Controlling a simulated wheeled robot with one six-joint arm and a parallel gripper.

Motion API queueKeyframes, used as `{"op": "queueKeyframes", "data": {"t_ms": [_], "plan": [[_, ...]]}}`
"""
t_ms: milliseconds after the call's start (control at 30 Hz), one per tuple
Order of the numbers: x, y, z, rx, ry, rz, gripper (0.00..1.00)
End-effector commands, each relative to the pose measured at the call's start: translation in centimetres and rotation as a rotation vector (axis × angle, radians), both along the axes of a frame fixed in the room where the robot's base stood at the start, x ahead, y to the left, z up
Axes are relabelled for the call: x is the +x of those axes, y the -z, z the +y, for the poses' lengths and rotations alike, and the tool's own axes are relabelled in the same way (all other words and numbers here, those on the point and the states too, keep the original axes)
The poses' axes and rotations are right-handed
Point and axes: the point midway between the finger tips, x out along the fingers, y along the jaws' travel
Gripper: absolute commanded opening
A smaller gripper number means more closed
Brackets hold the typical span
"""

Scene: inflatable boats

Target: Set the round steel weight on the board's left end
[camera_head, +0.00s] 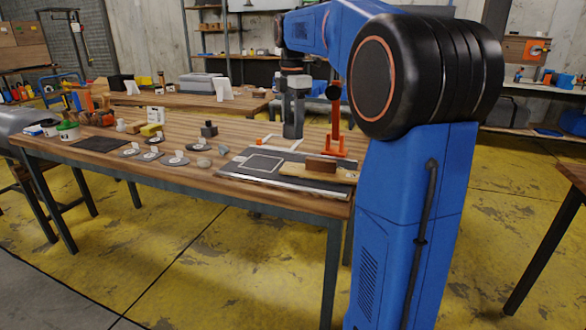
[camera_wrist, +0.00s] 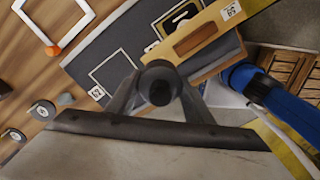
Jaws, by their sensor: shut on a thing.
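The wooden board (camera_head: 342,176) lies on the dark mat at the right end of the bench, with a brown block (camera_head: 321,164) on it. In the wrist view the board (camera_wrist: 232,15) runs diagonally across the upper right, with the brown block (camera_wrist: 196,38) along it. My gripper (camera_wrist: 160,98) is shut on the round steel weight (camera_wrist: 160,72), which looks dark, seen from above. In the head view my gripper (camera_head: 293,132) points down behind the mat; the weight cannot be made out there.
The dark mat (camera_head: 230,168) carries a white outlined square. Several grey discs with labels (camera_head: 175,160) lie left of it. An orange stand (camera_head: 334,130) is close right of my gripper. Small boxes and tubs fill the bench's left end.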

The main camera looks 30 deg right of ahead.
Motion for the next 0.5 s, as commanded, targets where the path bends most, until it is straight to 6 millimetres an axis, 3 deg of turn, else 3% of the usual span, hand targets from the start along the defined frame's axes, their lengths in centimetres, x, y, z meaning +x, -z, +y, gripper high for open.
{"op": "queueKeyframes", "data": {"t_ms": [267,500], "plan": [[0.0,0.2,0.0,0.0,-0.113,-0.001,0.0],[-0.1,3.4,0.0,0.0,-0.117,0.0,0.0]]}}
